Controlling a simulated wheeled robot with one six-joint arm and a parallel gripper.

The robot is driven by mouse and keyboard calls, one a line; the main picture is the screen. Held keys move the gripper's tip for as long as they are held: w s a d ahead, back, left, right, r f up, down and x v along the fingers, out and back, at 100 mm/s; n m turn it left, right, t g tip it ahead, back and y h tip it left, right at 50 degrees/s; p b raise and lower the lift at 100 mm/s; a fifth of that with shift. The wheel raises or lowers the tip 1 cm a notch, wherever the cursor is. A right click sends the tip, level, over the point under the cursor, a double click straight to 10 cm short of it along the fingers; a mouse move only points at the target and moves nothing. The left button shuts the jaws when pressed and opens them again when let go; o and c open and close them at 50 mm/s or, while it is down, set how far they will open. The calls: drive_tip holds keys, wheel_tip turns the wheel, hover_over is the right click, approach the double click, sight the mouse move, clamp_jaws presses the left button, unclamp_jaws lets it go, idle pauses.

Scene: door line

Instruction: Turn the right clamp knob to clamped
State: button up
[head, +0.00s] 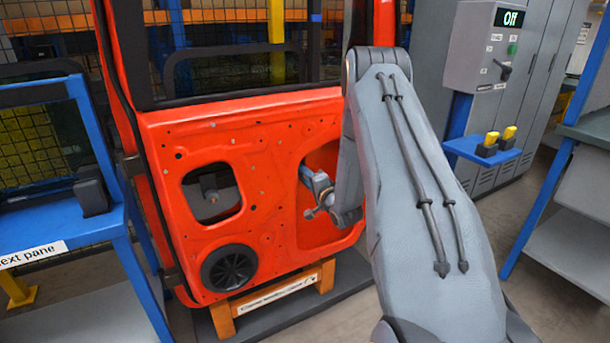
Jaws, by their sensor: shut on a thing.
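The orange-red door (265,130) stands upright with two openings in its lower panel. My gripper (310,178) reaches into the right opening from the right side. My grey arm covers the door's right edge.
A blue rack (105,190) labelled "...ext pane" stands at the left. A grey control box (490,55) with a lit display, a blue shelf with yellow-topped items (490,145) and a bench (590,130) are at the right. An orange stand (225,318) supports the door.

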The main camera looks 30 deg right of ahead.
idle(0.3)
drive_tip(key=o, duration=1.1)
drive_tip(key=shift+c, duration=0.2)
drive_tip(key=shift+s, duration=0.1)
drive_tip(key=s, duration=0.7)
drive_tip(key=shift+s+d, duration=0.15)
drive_tip(key=shift+s, duration=0.2)
